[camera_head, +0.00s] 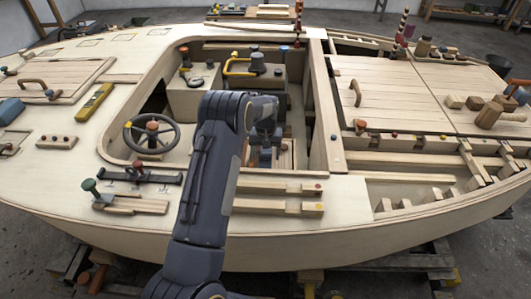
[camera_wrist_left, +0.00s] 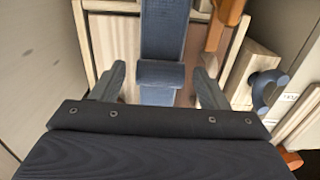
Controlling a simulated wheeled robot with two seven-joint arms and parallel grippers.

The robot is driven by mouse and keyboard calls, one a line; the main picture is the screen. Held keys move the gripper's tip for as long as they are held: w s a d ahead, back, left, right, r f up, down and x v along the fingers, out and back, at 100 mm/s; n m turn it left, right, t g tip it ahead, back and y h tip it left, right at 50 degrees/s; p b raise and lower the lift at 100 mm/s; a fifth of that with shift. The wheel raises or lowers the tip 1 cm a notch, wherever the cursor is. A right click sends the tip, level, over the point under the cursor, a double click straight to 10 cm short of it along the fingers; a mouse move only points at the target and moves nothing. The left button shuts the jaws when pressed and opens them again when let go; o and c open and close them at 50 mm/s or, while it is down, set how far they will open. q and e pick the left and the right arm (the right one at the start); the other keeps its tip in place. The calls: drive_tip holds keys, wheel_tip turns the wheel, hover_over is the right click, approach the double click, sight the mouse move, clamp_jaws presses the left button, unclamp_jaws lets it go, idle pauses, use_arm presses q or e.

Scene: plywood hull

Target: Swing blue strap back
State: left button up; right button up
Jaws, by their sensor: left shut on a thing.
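My left arm reaches over the hull's near edge into the cockpit, and my left gripper (camera_head: 265,145) is low in the well. In the left wrist view the blue strap (camera_wrist_left: 163,35) runs down from the top edge, over a light wooden panel. It ends in a wider blue piece (camera_wrist_left: 160,75) between the two grey fingers of my left gripper (camera_wrist_left: 160,88). The gripper is shut on this strap end. In the head view my own wrist hides most of the strap. My right gripper is not in view.
A steering wheel (camera_head: 151,134) stands left of my arm. A yellow handle (camera_head: 238,66) is at the cockpit's back. The cockpit's wooden side wall (camera_head: 325,115) rises close to the right of my gripper. In the wrist view a dark blue curved part (camera_wrist_left: 264,90) is at the right.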

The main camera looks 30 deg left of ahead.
use_arm(q)
drive_tip(key=shift+c, duration=0.5)
drive_tip(key=shift+w+a+r, duration=0.15)
drive_tip(key=shift+w+r, duration=0.2)
drive_tip(key=shift+r, duration=0.4)
drive_tip(key=w+r+p, duration=0.1)
drive_tip(key=r, duration=0.1)
drive_tip(key=w+a+r+p, duration=0.1)
drive_tip(key=r, duration=0.1)
drive_tip(key=w+a+r+p, duration=0.1)
drive_tip(key=w+r+p, duration=0.1)
drive_tip(key=shift+r, duration=0.2)
drive_tip(key=shift+w+a+r+p, duration=0.3)
drive_tip(key=shift+w+r+p, duration=0.25)
drive_tip(key=shift+p, duration=0.25)
drive_tip(key=shift+w+a+r+p, duration=0.3)
drive_tip(key=shift+w+p, duration=0.35)
drive_tip(key=shift+p, duration=0.2)
